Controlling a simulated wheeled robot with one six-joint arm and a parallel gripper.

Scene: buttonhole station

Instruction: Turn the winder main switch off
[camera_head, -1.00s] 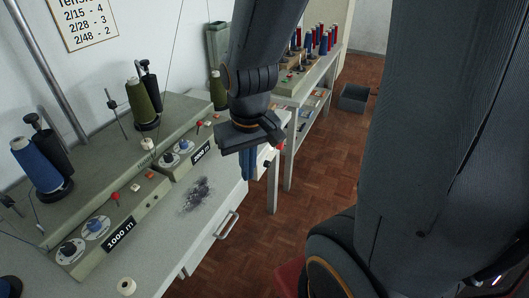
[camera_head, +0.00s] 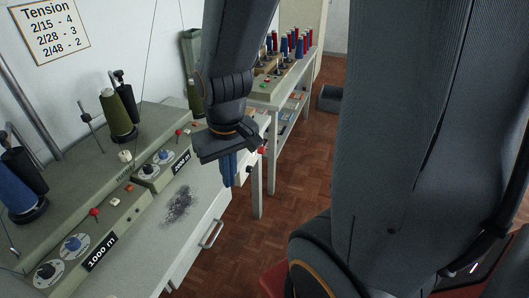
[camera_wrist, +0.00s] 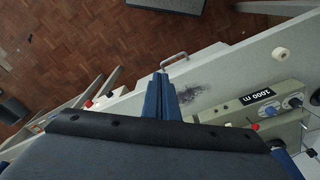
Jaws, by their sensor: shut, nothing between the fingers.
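The winder bench (camera_head: 150,240) has two control panels, labelled "1000 m" (camera_head: 102,252) and "2000 m" (camera_head: 182,162), with dials and small red levers. A small red control (camera_head: 262,150) shows at the bench's far end, just right of my gripper; I cannot tell for sure whether it is the main switch. A red part also shows at that end in the wrist view (camera_wrist: 88,103). My gripper (camera_head: 229,176) points down near the bench's far front corner, its blue fingers shut and empty. The fingers also show in the wrist view (camera_wrist: 161,84), apart from the red part.
Cones of green (camera_head: 118,112) and blue (camera_head: 24,200) yarn stand on the winder. A drawer handle (camera_head: 212,234) sticks out from the bench front. A second table (camera_head: 285,95) with several red and blue spools stands beyond. Open parquet floor (camera_head: 290,180) lies to the right.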

